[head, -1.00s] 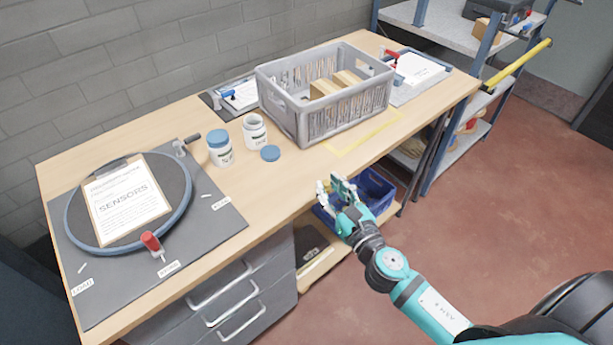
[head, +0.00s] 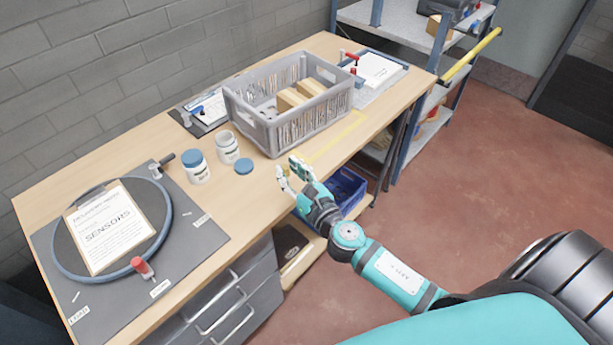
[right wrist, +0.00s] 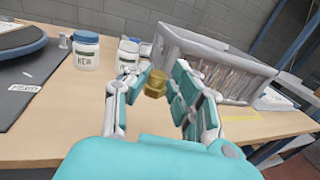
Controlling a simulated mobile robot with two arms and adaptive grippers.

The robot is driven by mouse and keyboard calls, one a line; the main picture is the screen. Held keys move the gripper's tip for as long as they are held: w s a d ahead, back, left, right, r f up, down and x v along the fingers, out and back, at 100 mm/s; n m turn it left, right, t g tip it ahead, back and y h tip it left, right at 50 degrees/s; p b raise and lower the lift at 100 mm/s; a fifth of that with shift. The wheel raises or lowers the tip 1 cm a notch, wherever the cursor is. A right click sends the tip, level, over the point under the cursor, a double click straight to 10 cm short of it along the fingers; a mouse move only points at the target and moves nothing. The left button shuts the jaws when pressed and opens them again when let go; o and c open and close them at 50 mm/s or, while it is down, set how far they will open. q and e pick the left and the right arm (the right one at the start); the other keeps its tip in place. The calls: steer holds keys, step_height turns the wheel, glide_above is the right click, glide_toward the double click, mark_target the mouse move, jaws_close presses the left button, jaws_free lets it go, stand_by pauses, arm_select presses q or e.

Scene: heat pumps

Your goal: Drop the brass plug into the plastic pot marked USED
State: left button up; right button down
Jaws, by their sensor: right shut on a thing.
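My right gripper (head: 290,170) is shut on the brass plug (right wrist: 155,83), which shows between its fingertips in the right wrist view (right wrist: 153,88). It is in the air by the bench's front edge, right of the pots. An open white pot (head: 227,148) stands on the bench; its label is unreadable in the head view. In the right wrist view this pot (right wrist: 128,54) is partly hidden by a finger. A second pot (head: 196,168) has a blue lid on and reads NEW in the right wrist view (right wrist: 86,54). My left gripper is not in view.
A loose blue lid (head: 243,166) lies in front of the open pot. A grey crate (head: 268,133) with cardboard pieces stands behind my right gripper. A grey mat (head: 205,236) with a round ring and clipboard is at left. A blue bin (head: 347,190) sits below the bench top.

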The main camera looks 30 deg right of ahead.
steer(key=w+a+r+p, duration=0.2)
steer(key=w+a+r, duration=0.15)
steer(key=w, duration=0.55)
steer(key=b, duration=0.5)
glide_above(230, 147)
steer(key=shift+f, duration=1.3)
steer(key=shift+s, duration=0.1)
steer(key=shift+w, duration=0.2)
steer(key=shift+w+f+b, duration=0.2)
steer(key=shift+w+b, duration=0.3)
steer(key=shift+b, duration=0.05)
steer(key=shift+f+b, duration=0.3)
steer(key=shift+f, duration=0.05)
steer(key=shift+f, duration=0.2)
